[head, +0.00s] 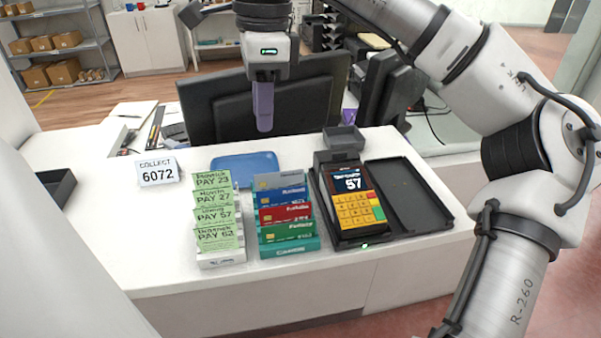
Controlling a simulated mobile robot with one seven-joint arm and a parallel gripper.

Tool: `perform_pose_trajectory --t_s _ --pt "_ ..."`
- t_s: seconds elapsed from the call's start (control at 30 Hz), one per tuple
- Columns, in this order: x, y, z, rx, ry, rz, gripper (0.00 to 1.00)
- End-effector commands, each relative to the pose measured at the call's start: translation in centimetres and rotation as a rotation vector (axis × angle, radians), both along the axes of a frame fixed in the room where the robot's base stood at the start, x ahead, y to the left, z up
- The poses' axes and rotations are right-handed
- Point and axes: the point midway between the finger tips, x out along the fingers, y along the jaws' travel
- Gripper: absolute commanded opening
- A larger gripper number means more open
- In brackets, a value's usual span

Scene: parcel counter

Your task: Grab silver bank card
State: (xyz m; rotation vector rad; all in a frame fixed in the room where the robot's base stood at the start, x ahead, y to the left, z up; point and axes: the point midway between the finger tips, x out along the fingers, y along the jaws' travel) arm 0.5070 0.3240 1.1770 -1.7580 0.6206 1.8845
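The silver bank card (280,181) stands upright at the back of a teal-fronted card rack (290,249), behind the blue card (287,197). Its upper part shows; its lower part is hidden by the cards in front. My gripper (264,120) points down with its purple fingers in front of the dark monitor in the picture. It appears above the card rack and apart from the cards. Only one finger outline shows, so its opening cannot be told. No card shows in it.
Red (285,214) and green cards (287,231) fill the rack's front. Green pay slips (214,214) stand left of it, a card terminal (354,200) right. A blue tray (246,165) lies behind. A dark tray (408,193) lies far right. The counter's left part is mostly clear.

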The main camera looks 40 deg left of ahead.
Motion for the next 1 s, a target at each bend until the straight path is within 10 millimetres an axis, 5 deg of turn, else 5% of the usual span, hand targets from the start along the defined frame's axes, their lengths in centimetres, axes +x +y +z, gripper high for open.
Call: perform_pose_trajectory --t_s 0.17,0.53,1.0 --pt "1.3 -1.1 0.0 -0.046 -0.054 -0.030 0.28" --pt "1.2 -1.0 -6.3 -0.044 -0.049 -0.027 0.28" --pt "1.4 -0.6 -10.3 -0.043 -0.047 -0.028 0.28"
